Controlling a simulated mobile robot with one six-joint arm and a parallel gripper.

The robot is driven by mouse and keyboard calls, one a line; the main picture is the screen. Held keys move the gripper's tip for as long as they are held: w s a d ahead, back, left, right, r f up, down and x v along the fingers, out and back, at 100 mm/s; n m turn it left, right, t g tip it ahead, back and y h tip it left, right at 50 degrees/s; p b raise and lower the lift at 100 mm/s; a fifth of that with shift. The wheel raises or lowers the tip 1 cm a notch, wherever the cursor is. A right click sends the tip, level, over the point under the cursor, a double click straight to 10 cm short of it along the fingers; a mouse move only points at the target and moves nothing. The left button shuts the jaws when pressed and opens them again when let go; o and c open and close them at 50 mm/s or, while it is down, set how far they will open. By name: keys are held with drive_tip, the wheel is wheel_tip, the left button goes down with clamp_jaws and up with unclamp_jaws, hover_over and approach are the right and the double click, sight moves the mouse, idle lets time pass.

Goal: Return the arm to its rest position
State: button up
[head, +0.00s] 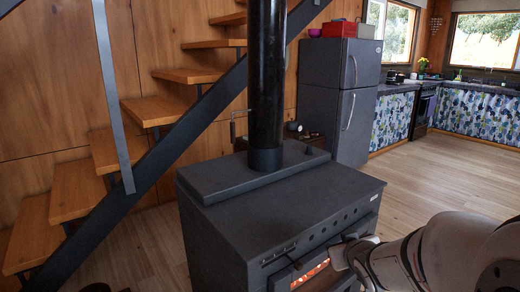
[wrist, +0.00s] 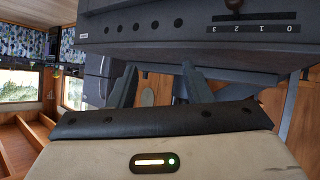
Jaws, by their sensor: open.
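My arm (head: 400,258) reaches in from the lower right of the head view, and its end is at the front of the dark grey stove (head: 275,212). In the wrist view my gripper (wrist: 158,86) shows two dark fingers spread apart, with nothing seen held between them. The stove front (wrist: 160,25) fills the top of that view, close to the fingertips. I cannot tell whether the fingers touch it. In the head view the fingertips are hard to make out against the stove.
A fire glows behind the stove's front window (head: 310,275). A black flue pipe (head: 267,80) rises from the stove top. An open-tread staircase (head: 150,110) stands at the left, a grey fridge (head: 350,95) behind. The wood floor (head: 440,170) at right is clear.

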drive_tip(key=s+a+r+m+g+p, duration=0.1)
drive_tip(key=s+a+r+g+p, duration=0.2)
drive_tip(key=s+r+p, duration=0.4)
drive_tip(key=s+a+r+m+g+p, duration=0.1)
drive_tip(key=s+a+r+g+p, duration=0.2)
drive_tip(key=s, duration=1)
wheel_tip(320, 180, up, 6)
drive_tip(key=g+p, duration=0.3)
drive_tip(key=p, duration=0.1)
drive_tip(key=shift+s+f+m, duration=0.25)
drive_tip(key=shift+s+m, duration=0.05)
drive_tip(key=shift+s, duration=0.05)
drive_tip(key=shift+s, duration=0.15)
